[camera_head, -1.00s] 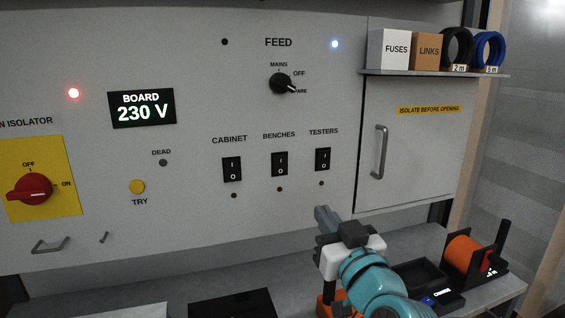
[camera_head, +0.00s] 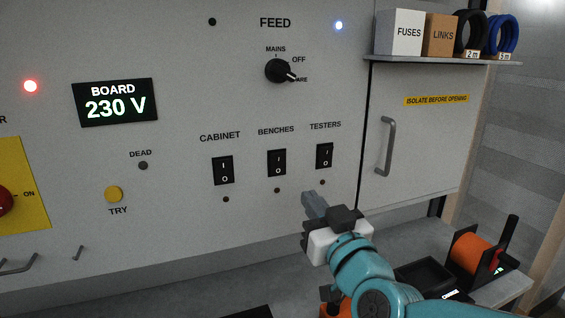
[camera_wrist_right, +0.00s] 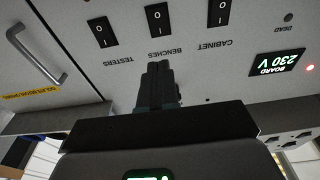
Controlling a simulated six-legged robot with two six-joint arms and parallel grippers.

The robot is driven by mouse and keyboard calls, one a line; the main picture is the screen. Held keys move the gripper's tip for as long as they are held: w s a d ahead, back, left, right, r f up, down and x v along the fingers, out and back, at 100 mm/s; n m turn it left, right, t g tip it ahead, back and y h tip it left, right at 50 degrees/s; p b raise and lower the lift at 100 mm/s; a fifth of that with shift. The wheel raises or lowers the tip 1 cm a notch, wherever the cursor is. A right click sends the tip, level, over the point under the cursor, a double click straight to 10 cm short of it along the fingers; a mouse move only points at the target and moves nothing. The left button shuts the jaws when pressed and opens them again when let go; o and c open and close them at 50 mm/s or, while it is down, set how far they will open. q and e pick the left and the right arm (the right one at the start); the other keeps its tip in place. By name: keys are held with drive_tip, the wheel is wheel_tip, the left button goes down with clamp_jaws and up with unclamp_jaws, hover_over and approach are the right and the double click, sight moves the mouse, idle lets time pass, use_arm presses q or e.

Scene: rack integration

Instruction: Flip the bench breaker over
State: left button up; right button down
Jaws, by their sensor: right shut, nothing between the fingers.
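The benches breaker (camera_head: 277,162) is a black rocker switch marked I and O, in the middle of a row of three on the grey panel. It also shows in the right wrist view (camera_wrist_right: 158,18), upside down, just beyond my fingertips. My right gripper (camera_head: 309,198) is shut and empty, below and a little right of the benches breaker in the head view. In the right wrist view its closed fingers (camera_wrist_right: 158,68) point at that breaker; I cannot tell whether they touch the panel. My left gripper is not in view.
The cabinet breaker (camera_head: 223,170) and testers breaker (camera_head: 324,155) flank it closely. The feed knob (camera_head: 278,71) is above. A display (camera_head: 115,102) reads 230 V. A cupboard door handle (camera_head: 386,147) sticks out at right. An orange spool (camera_head: 469,256) stands on the bench below.

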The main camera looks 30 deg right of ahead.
drive_tip(key=p, duration=0.4)
approach(280, 158)
drive_tip(key=x, duration=0.6)
drive_tip(key=shift+w+r, duration=0.15)
drive_tip(key=shift+w, duration=0.2)
drive_tip(key=shift+w, duration=0.1)
drive_tip(key=shift+w+r+g+p, duration=0.15)
drive_tip(key=shift+r+g+p, duration=0.15)
drive_tip(key=shift+r+p, duration=0.4)
drive_tip(key=shift+f+b, duration=0.3)
drive_tip(key=shift+f, duration=0.25)
drive_tip(key=shift+d, duration=0.1)
drive_tip(key=shift+f, duration=0.1)
